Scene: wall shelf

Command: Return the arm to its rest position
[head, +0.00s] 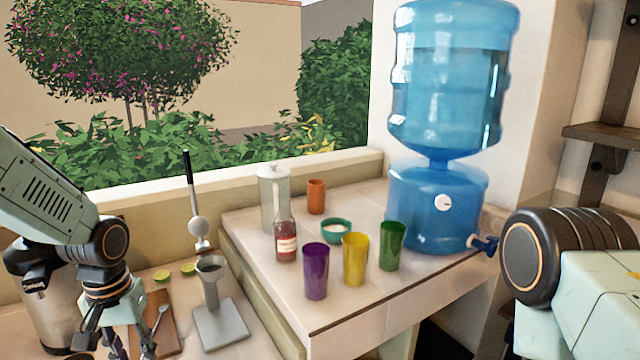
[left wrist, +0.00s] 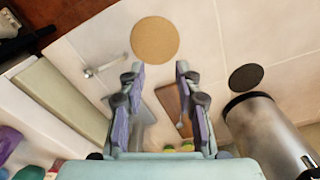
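My left arm comes in from the left in the head view, and its gripper (head: 120,340) hangs low over the near left counter by the wooden board. In the left wrist view the two fingers of this gripper (left wrist: 159,70) stand apart with nothing between them. The gripper is open and points down at the counter, above its surface. My right arm (head: 575,265) shows at the right edge of the head view, beside the water dispenser. Its gripper is out of view.
A wooden board (head: 160,325), limes (head: 162,277), a grey stand (head: 220,320) and a steel container (head: 45,300) crowd the left gripper. Purple (head: 316,270), yellow (head: 355,258) and green (head: 391,246) cups stand on the raised counter, near a bottle (head: 286,240) and the water dispenser (head: 440,200).

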